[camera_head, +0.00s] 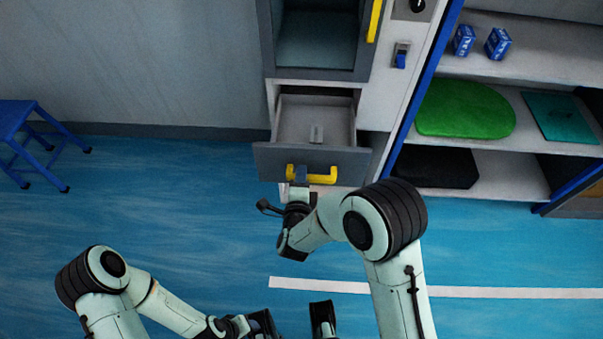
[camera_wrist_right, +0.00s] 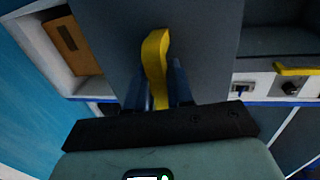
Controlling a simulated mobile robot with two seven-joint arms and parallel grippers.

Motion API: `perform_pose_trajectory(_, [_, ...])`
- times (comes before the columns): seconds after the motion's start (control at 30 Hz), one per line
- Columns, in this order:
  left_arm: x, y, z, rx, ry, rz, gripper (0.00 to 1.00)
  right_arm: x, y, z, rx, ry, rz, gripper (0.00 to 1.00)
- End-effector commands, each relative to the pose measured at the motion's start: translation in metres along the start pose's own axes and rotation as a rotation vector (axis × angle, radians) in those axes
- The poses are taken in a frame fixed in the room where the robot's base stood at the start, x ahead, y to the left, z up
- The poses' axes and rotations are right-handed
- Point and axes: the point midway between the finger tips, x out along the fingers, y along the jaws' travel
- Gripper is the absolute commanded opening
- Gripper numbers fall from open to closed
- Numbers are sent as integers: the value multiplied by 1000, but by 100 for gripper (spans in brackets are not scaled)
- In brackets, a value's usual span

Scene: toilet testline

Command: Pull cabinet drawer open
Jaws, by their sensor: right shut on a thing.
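The cabinet drawer (camera_head: 275,163) has a grey front and is pulled out, with its light inside showing and a small pale item lying in it. Its yellow handle (camera_head: 322,176) is on the front face. My right gripper (camera_head: 300,178) is shut on the handle near its left end. In the right wrist view the yellow handle (camera_wrist_right: 156,60) passes between the two dark fingers of the right gripper (camera_wrist_right: 158,85), against the grey drawer front (camera_wrist_right: 205,50). My left gripper (camera_head: 290,322) is low in the head view, with its fingers apart and away from the cabinet.
Above the drawer is an open compartment (camera_head: 318,42) with a yellow handle on its right. Shelves (camera_head: 545,60) at the right hold blue boxes, a green lid and a dark pad (camera_head: 436,167). A blue stool (camera_head: 20,125) stands at far left. The blue floor before the drawer is clear.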

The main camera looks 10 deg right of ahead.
Motion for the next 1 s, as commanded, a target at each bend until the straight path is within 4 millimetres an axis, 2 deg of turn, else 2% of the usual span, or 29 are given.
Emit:
perform_pose_trajectory(0.37, [0, 0, -1, -1, 2, 0, 49, -1, 0, 0, 0, 0, -1, 0])
perform_pose_trajectory(0.4, [0, 0, -1, -1, 2, 0, 49, -1, 0, 0, 0, 0, -1, 25])
perform_pose_trajectory(0.43, [0, 0, -1, -1, 2, 0, 49, -1, 0, 0, 0, 0, -1, 35])
perform_pose_trajectory(0.47, [0, 0, -1, 0, 2, 0, 49, -1, 0, 0, 0, 0, -1, 38])
perform_pose_trajectory(0.77, [0, 0, 0, 0, 1, 0, 49, -2, 0, 0, 1, 0, 0, 38])
perform_pose_trajectory(0.87, [0, 0, 0, 0, -1, 0, 49, -10, 0, 0, 1, 0, 0, 38])
perform_pose_trajectory(1.0, [-2, 0, 3, 0, -8, 0, 49, -34, -1, 1, 1, -3, 1, 38])
